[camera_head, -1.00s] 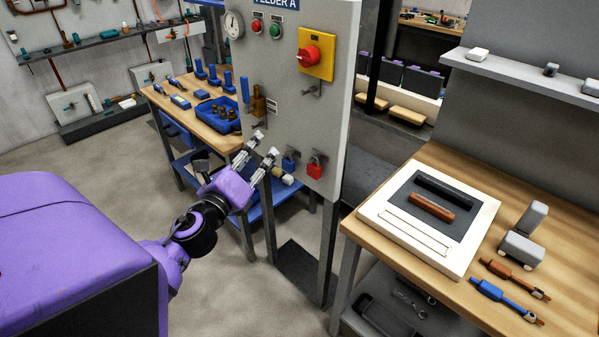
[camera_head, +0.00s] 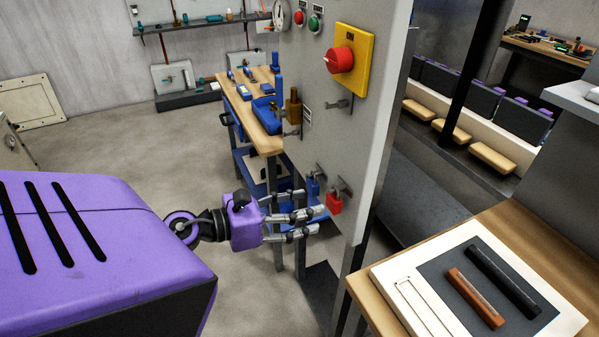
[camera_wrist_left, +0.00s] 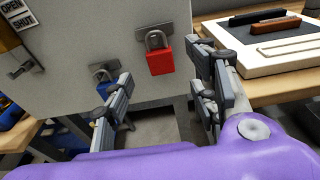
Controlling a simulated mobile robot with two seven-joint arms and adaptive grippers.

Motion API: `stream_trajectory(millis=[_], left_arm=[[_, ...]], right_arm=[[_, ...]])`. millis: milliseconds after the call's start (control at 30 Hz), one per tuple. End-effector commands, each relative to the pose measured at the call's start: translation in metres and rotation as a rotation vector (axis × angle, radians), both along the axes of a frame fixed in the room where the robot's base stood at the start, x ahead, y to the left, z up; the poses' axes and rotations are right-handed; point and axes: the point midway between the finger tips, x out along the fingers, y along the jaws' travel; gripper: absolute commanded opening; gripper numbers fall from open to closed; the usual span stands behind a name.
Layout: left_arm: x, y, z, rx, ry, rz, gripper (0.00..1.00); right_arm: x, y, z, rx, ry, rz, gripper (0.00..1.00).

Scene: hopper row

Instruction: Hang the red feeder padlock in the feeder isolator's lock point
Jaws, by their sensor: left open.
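The red padlock (camera_head: 335,203) hangs by its shackle from a bracket low on the grey panel; it also shows in the left wrist view (camera_wrist_left: 159,62). The isolator is a red knob (camera_head: 340,60) on a yellow plate high on the panel. A small metal lug (camera_head: 338,104) sticks out just below the plate, with no padlock in it. My left gripper (camera_head: 314,213) is open and empty, its fingers pointing at the panel just left of the red padlock. In the wrist view the padlock appears between the spread fingers, beyond them. My right gripper is not in view.
A blue padlock (camera_head: 313,186) hangs just left of the red one. A bench with a white tray (camera_head: 408,300) stands right of the panel. Open floor (camera_head: 120,180) lies to the left.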

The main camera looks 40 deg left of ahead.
Motion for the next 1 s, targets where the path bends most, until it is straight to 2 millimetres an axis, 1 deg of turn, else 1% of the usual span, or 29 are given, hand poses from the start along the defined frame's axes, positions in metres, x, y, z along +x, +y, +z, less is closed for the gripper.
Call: stream_trajectory(millis=[33, 167, 300, 400, 533, 800, 1000], left_arm=[[0.008, -0.004, 0.004, -0.001, -0.006, -0.003, 0.53], [0.028, -0.011, 0.002, -0.001, -0.009, -0.002, 0.53], [0.046, -0.019, -0.001, -0.002, -0.009, 0.000, 0.53], [0.055, -0.022, -0.004, -0.003, -0.007, 0.001, 0.53], [0.061, -0.025, -0.007, -0.002, -0.005, 0.001, 0.53], [0.061, -0.025, -0.009, -0.002, -0.002, 0.001, 0.53], [0.061, -0.025, -0.008, -0.002, -0.002, 0.001, 0.27]], right_arm=[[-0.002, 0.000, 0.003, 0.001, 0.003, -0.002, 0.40], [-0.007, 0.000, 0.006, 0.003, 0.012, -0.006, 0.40], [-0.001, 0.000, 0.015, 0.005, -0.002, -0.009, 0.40], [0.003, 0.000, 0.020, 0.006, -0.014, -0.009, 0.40], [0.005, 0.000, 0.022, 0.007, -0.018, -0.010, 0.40], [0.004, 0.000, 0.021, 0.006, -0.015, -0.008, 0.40], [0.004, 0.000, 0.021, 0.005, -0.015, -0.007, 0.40]])
